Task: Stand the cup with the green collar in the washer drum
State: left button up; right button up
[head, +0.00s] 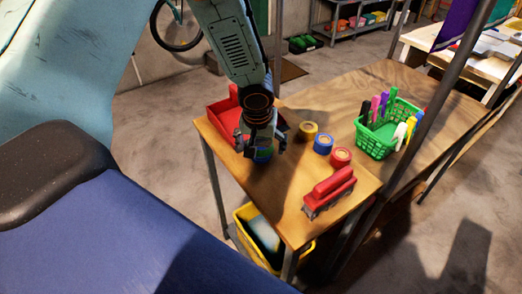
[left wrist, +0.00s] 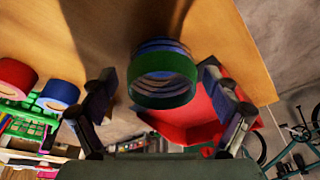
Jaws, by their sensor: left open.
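The cup with the green collar (left wrist: 165,92) is a blue, banded round piece with a green ring, between the fingers of my left gripper (left wrist: 160,76) in the left wrist view. There is a visible gap on each side of it. In the head view my left gripper (head: 262,149) points down over the wooden table, open, with a small blue and green part of the cup (head: 263,155) showing below it. The rest of the cup is hidden by the gripper. The washer drum cannot be made out in either view. My right gripper is not in view.
A red bin (head: 222,112) stands close behind the gripper. Yellow (head: 308,130), blue (head: 323,144) and red (head: 340,157) rolls, a red toy vehicle (head: 329,191) and a green basket of pens (head: 374,141) are to the right. A yellow bin (head: 258,252) sits below the tabletop.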

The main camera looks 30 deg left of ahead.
pick_arm(q)
jog(key=shift+w+a+f, duration=0.1)
jog(key=shift+a+f, duration=0.1)
jog(key=shift+f, duration=0.5)
jog(key=shift+c, duration=0.3)
jog(key=shift+r, duration=0.1)
jog(key=c, duration=1.1)
